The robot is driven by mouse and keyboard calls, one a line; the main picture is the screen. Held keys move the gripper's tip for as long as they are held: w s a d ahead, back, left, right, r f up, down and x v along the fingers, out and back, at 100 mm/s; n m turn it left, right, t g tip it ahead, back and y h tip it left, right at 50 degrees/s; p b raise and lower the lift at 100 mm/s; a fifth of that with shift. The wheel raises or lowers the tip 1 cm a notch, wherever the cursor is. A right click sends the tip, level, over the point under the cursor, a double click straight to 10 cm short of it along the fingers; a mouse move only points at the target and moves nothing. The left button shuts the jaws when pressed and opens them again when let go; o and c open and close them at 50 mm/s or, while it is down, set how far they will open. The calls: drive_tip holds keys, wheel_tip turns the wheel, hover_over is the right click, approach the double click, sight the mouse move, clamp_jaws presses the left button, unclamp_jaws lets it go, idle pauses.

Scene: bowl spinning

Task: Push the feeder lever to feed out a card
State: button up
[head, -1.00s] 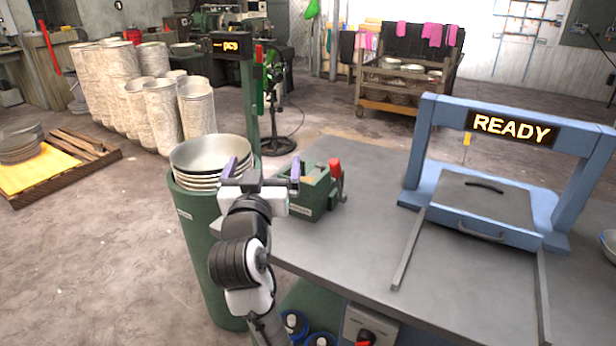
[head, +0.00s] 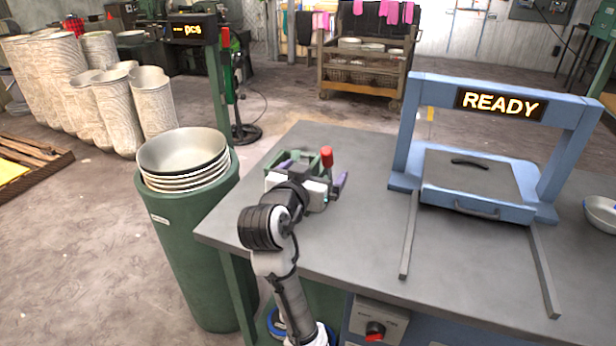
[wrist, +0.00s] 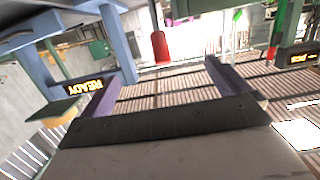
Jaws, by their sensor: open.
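The card feeder (head: 324,153) is a small green box on the grey table, partly hidden behind my gripper. Its lever has a red handle (head: 327,158) standing up at the feeder's right side. The red handle (wrist: 160,47) also shows in the wrist view, ahead of and between the two fingers. My gripper (head: 313,173) is open and empty, just in front of the feeder, with its purple fingers spread to either side. In the wrist view the fingers (wrist: 165,87) stand wide apart with nothing between them. I cannot tell whether any part touches the feeder. No card is visible.
A green bin (head: 190,245) with stacked bowls (head: 182,152) stands left of the table. A blue press frame (head: 404,130) with a READY sign (head: 500,103) stands at the table's right. The table top (head: 350,235) is clear between feeder and press rails.

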sight(325, 159)
drive_tip(key=b+x, duration=0.1)
drive_tip(key=x, duration=0.9)
drive_tip(key=shift+w, duration=0.1)
drive_tip(key=shift+c, duration=0.4)
drive_tip(key=c, duration=1.9)
drive_tip(key=shift+w+d+r+p, duration=0.15)
drive_tip(key=shift+w+p, duration=0.1)
drive_tip(key=shift+w, duration=0.15)
drive_tip(key=shift+w+d+r+p, duration=0.1)
drive_tip(key=shift+w+r+p, duration=0.1)
drive_tip(key=shift+w, duration=0.2)
drive_tip(key=shift+w+d, duration=0.1)
drive_tip(key=shift+w, duration=0.4)
